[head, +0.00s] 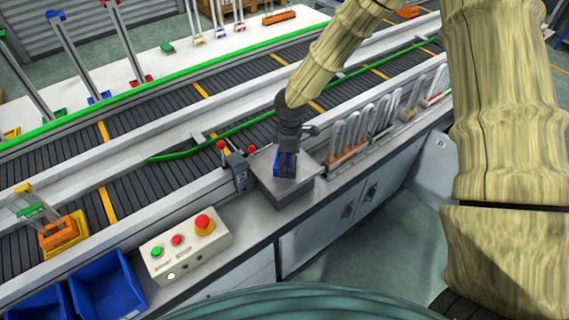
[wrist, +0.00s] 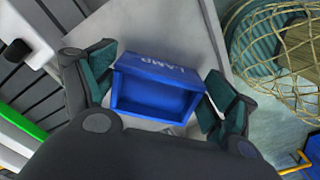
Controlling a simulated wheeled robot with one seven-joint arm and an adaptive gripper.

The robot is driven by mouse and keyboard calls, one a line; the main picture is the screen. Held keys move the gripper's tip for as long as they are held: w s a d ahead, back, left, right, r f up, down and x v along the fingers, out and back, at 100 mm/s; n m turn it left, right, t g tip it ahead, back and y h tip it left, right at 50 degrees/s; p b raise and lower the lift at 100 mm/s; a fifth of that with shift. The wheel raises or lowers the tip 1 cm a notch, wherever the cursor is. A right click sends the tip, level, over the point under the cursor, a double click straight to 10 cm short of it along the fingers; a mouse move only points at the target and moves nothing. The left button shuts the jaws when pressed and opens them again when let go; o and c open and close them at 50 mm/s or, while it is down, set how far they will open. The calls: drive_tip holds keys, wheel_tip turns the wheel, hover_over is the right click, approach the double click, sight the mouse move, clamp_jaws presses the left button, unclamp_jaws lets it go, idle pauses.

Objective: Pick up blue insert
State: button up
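The blue insert (wrist: 158,88) is an open-topped box-like block with the word LAMP on one side. It lies between the two fingers of my gripper (wrist: 163,65) in the wrist view. The teal finger pads flank it closely on the left and right, and I cannot tell whether both press on it. In the head view, my gripper (head: 286,152) points down over a grey metal block (head: 268,184) on the bench. The blue insert (head: 285,164) shows there at the fingertips, partly hidden by them. I cannot tell whether it rests on the block.
A blue-grey fixture with red knobs (head: 237,170) stands just left of the block. A button box (head: 186,247) and blue bins (head: 108,288) are at front left. A rack of upright white parts (head: 375,127) is to the right. Conveyors (head: 150,170) run behind.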

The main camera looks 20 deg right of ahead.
drive_tip(key=c, duration=0.6)
drive_tip(key=shift+r, duration=0.1)
drive_tip(key=shift+c, duration=0.2)
